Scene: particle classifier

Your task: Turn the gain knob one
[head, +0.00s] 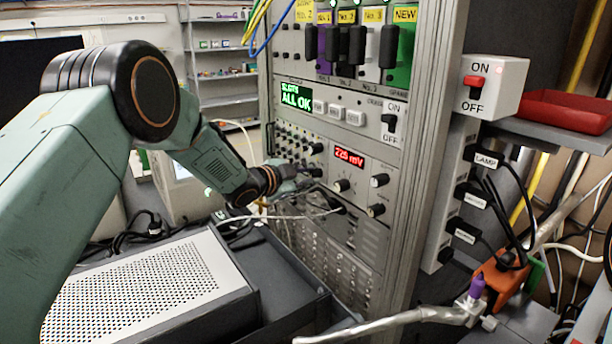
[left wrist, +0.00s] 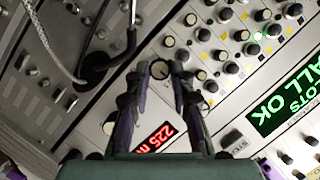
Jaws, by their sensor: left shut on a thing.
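My left gripper (head: 302,181) reaches in from the left to the rack's front panel, near the module with the red display (head: 349,157) reading about 225 mV. In the left wrist view, the gripper's two fingers (left wrist: 168,76) close around a small round knob (left wrist: 161,69) with a dark rim and pale face. The red display also shows beside the fingers there (left wrist: 154,144). In the head view the held knob is hidden by the fingers. Its label is not legible, so I cannot confirm it is gain knob one. My right gripper is not in view.
Several other knobs sit close by, such as a black one (head: 341,185) below the display. A cable (left wrist: 55,45) loops across the panel near the fingers. A perforated grey case (head: 150,285) stands below my left arm. A green screen (head: 296,97) reads ALL OK.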

